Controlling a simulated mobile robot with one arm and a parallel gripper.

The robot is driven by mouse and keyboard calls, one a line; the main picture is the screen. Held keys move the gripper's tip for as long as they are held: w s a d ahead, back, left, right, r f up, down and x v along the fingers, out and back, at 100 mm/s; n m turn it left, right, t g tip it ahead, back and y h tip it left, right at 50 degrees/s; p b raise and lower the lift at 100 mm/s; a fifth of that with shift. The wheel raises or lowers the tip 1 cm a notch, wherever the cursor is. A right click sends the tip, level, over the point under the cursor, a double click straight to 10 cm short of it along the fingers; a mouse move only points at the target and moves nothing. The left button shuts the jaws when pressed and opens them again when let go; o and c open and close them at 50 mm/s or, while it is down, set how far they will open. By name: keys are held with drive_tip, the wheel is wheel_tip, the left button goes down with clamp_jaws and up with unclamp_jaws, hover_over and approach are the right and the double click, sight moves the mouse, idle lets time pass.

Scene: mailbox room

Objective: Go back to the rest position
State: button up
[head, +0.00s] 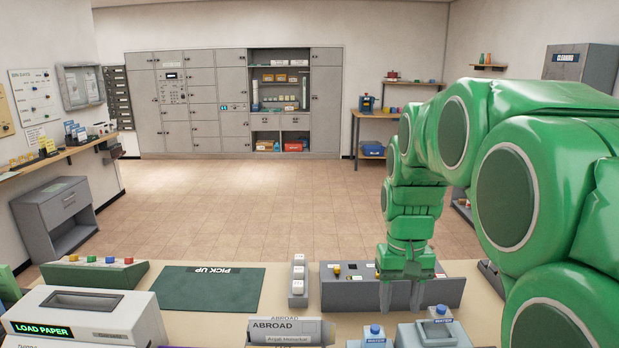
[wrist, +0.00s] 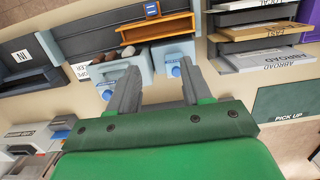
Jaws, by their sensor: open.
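My gripper (head: 402,296) is at the end of my green arm in the head view. It points down over the counter, in front of a dark grey box with small knobs (head: 345,285). Its two grey fingers are apart with nothing between them. In the wrist view my gripper (wrist: 160,82) is also spread and empty. Beyond its fingertips are two light blue-grey holders with blue-capped water bottles (wrist: 172,70). I cannot tell whether the fingers touch anything.
The counter holds a green PICK UP mat (head: 208,289), a grey switch block (head: 298,281), an ABROAD tray (head: 290,333), a LOAD PAPER machine (head: 85,315) and a green button box (head: 95,274). Grey lockers (head: 190,100) line the back wall. The tiled floor (head: 240,200) between is clear.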

drive_tip(key=s+a+f, duration=0.1)
drive_tip(key=s+f, duration=0.1)
drive_tip(key=s, duration=1.1)
drive_tip(key=s+f, duration=0.3)
drive_tip(key=s, duration=1)
drive_tip(key=shift+a+g, duration=0.3)
drive_tip(key=shift+a, duration=0.1)
drive_tip(key=shift+w, duration=0.15)
idle(0.9)
